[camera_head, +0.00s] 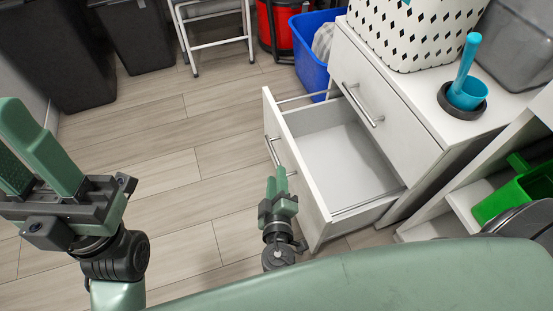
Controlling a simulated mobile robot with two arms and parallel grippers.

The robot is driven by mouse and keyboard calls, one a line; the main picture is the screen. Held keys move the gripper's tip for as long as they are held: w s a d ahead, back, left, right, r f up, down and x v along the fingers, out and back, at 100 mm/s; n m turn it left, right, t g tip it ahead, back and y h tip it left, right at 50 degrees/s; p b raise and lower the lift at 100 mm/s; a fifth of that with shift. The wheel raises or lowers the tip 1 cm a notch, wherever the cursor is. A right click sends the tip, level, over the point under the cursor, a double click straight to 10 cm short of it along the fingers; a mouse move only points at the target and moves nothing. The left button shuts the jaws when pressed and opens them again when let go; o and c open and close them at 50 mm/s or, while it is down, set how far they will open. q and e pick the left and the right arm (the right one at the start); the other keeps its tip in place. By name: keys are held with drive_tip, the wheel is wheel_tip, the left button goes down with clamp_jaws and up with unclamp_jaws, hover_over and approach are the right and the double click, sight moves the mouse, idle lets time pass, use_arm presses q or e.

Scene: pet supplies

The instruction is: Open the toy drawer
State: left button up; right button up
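The white cabinet has its lower drawer (340,165) pulled well out, and its inside shows bare and empty. The drawer front carries a metal bar handle (271,151). My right gripper (277,181) is in front of the drawer front, with its fingertips at the near end of this handle. Its two green fingers are close together; whether they close on the handle cannot be made out. My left gripper (18,148) is at the left, far from the cabinet, with its fingers apart and nothing seen between them.
The upper drawer (370,95) is shut. A white basket (415,35) and a turquoise brush in a holder (467,90) stand on the cabinet. A blue bin (312,50), a step stool (215,35) and dark bins (135,40) stand behind. The floor left of the drawer is clear.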

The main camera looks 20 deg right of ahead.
sight(276, 159)
drive_tip(key=b+x, duration=0.1)
drive_tip(key=x, duration=0.6)
drive_tip(key=shift+w+d, duration=0.2)
drive_tip(key=shift+w, duration=0.1)
clamp_jaws()
idle(1.1)
